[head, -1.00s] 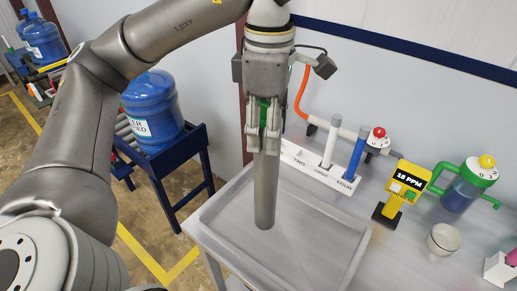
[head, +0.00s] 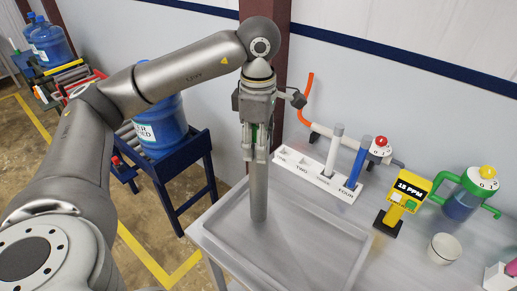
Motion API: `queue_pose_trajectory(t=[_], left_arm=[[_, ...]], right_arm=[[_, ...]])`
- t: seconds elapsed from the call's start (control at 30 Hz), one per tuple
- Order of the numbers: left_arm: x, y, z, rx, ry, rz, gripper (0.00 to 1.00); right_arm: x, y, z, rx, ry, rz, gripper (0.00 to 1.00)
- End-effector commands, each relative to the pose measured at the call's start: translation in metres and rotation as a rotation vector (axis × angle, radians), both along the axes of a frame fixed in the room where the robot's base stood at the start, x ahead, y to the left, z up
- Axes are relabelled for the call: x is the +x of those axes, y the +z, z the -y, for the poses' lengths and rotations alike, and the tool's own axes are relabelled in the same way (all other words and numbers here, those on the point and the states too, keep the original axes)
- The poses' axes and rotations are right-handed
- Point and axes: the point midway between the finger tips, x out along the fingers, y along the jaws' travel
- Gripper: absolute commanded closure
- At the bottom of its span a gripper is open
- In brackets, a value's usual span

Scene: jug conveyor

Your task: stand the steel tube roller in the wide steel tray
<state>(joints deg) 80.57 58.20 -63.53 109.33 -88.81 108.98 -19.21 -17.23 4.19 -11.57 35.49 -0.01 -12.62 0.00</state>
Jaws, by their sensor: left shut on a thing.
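My left gripper (head: 262,155) is shut on the upper part of the steel tube roller (head: 259,196), a plain grey cylinder held upright. The roller's lower end is over the back left part of the wide steel tray (head: 325,278), inside its rim in the picture. I cannot tell whether that end touches the tray floor. The tray is shallow, grey and otherwise empty where it shows. The roller's top is hidden between the fingers. My right gripper is not in view.
Behind the tray stands a white numbered rack (head: 310,176) with a white tube and a blue tube. A blue water jug (head: 160,125) sits on the conveyor at left.

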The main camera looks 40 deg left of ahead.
Motion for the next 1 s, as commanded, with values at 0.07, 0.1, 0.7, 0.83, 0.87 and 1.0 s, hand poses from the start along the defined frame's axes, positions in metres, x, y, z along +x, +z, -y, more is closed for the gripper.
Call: queue_pose_trajectory(t=[0.07, 0.1, 0.7, 0.83, 0.87, 1.0], left_arm=[[-0.002, -0.005, 0.001, 0.0, -0.003, -0.004, 1.0], [-0.002, -0.009, 0.001, 0.0, -0.003, -0.004, 1.0], [-0.001, -0.03, 0.001, -0.001, -0.003, -0.003, 0.58], [-0.001, -0.028, 0.001, -0.001, -0.003, -0.003, 0.41], [-0.001, -0.028, 0.001, -0.001, -0.003, -0.003, 0.37], [-0.001, -0.028, 0.001, -0.001, -0.003, -0.003, 0.37]], right_arm=[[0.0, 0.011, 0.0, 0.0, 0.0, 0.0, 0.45], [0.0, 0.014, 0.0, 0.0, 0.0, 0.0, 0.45], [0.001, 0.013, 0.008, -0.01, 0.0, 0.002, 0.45], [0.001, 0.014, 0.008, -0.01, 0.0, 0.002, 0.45], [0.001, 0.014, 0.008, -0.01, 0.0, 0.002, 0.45], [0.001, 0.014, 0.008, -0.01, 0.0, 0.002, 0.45]])
